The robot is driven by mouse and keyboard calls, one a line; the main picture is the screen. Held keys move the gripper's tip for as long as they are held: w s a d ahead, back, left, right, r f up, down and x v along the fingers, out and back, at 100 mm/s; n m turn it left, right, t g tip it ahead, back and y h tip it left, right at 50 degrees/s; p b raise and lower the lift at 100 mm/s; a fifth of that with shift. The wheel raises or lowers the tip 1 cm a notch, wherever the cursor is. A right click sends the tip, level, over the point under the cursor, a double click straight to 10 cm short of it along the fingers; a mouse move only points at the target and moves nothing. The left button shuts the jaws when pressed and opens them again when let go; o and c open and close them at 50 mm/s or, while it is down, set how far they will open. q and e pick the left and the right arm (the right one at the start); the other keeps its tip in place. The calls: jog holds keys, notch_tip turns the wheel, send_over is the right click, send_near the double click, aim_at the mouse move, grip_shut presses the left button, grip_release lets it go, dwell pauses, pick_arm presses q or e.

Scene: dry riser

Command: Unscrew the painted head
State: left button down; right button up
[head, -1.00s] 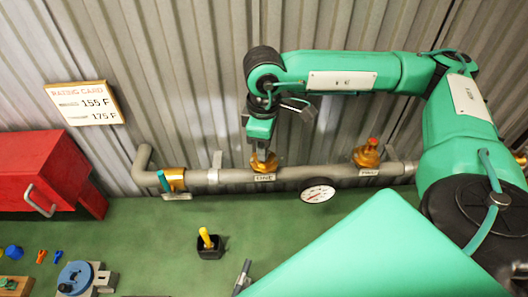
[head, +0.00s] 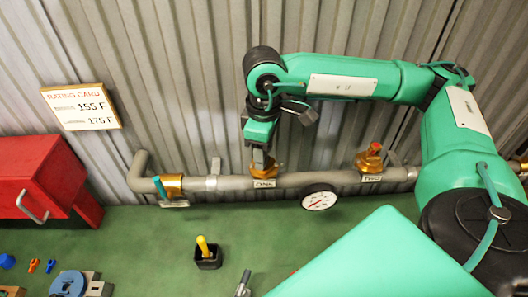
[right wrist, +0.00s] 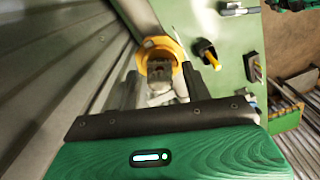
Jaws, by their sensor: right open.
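My right gripper (head: 262,162) points down over the brass fitting (head: 262,171) at the left label on the grey pipe. In the right wrist view its two open fingers (right wrist: 160,84) stand on either side of a grey metal head (right wrist: 161,74) inside an orange-yellow collar (right wrist: 157,48). I cannot tell whether the fingers touch it. A second brass fitting (head: 368,161) with a red-orange head (head: 375,148) stands further right on the pipe, clear of the gripper. My left gripper is not in view.
A dial gauge (head: 319,200) hangs under the pipe (head: 225,183). A teal-handled valve (head: 160,188) is at the left. A black holder with a yellow handle (head: 203,245) stands on the green bench. A red box (head: 38,175) and rating card (head: 82,106) are at left.

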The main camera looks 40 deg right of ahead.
jog(key=shift+f+m+b, duration=0.3)
jog(key=shift+m+b, duration=0.45)
jog(key=shift+m, duration=0.45)
jog(key=shift+r+m+b, duration=0.2)
jog(key=shift+m+b, duration=0.15)
jog(key=shift+m, duration=0.45)
jog(key=shift+f+m+b, duration=0.15)
jog(key=shift+m+b, duration=0.45)
jog(key=shift+m, duration=0.1)
jog(key=shift+m+b, duration=0.7)
jog(key=shift+m, duration=0.4)
jog(key=shift+r+m+b, duration=0.2)
jog(key=shift+m+b, duration=0.2)
jog(key=shift+m, duration=0.6)
jog(key=m+b, duration=0.1)
jog(key=m, duration=0.2)
jog(key=shift+f+b, duration=0.15)
jog(key=shift+b, duration=0.15)
jog(key=m, duration=0.2)
jog(key=shift+m+b, duration=0.4)
jog(key=shift+r, duration=0.2)
